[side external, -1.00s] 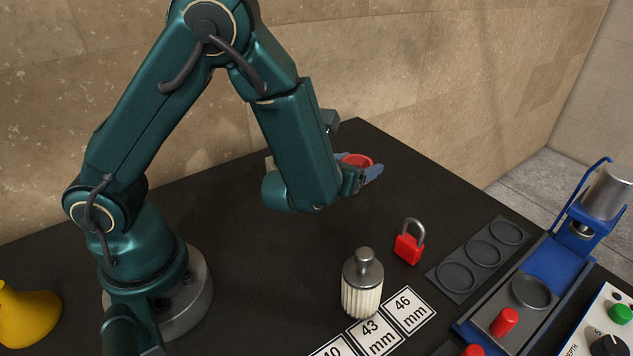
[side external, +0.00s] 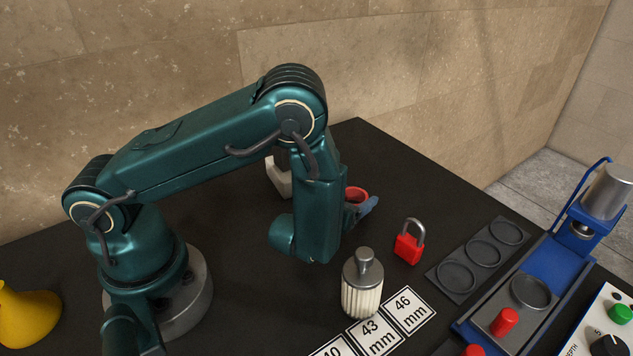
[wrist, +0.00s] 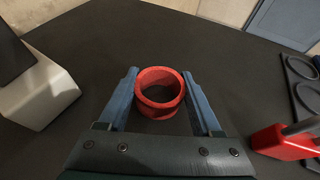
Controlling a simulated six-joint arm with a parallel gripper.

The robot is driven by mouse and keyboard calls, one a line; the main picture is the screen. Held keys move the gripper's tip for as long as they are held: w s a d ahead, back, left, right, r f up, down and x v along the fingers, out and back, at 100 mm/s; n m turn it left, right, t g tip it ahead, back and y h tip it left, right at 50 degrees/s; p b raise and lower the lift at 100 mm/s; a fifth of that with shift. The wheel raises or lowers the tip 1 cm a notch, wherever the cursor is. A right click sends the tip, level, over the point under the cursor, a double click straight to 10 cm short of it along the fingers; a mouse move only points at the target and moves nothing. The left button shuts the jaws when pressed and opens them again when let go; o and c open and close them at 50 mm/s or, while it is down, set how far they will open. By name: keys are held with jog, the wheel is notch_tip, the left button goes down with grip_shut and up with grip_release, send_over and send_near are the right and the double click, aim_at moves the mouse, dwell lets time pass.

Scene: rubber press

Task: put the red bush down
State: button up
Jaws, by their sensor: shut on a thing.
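The red bush (wrist: 144,104) is a short open ring, seen between the two blue fingers of my gripper (wrist: 163,95) in the wrist view. My gripper is shut on it, one finger on each side. In the side view the bush (side external: 357,194) shows at the far side of my wrist, partly hidden by the arm and by my gripper (side external: 362,205). It is over the dark table (side external: 390,180) near the back. I cannot tell whether its underside touches the table.
A red padlock (side external: 408,248) stands to the right of my gripper. A white ribbed cylinder with a metal top (side external: 362,295) stands nearer the camera. A plate with round recesses (side external: 457,277) and a blue press (side external: 475,325) are at the right. A pale block (wrist: 40,98) stands at the left in the wrist view.

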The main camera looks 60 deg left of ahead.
jog(key=shift+f, duration=0.2)
jog(key=o, duration=1.3)
jog(key=shift+o, duration=0.2)
jog(key=shift+r, duration=0.1)
jog(key=shift+r, duration=0.15)
jog(key=v, duration=1.2)
jog(key=shift+d, duration=0.1)
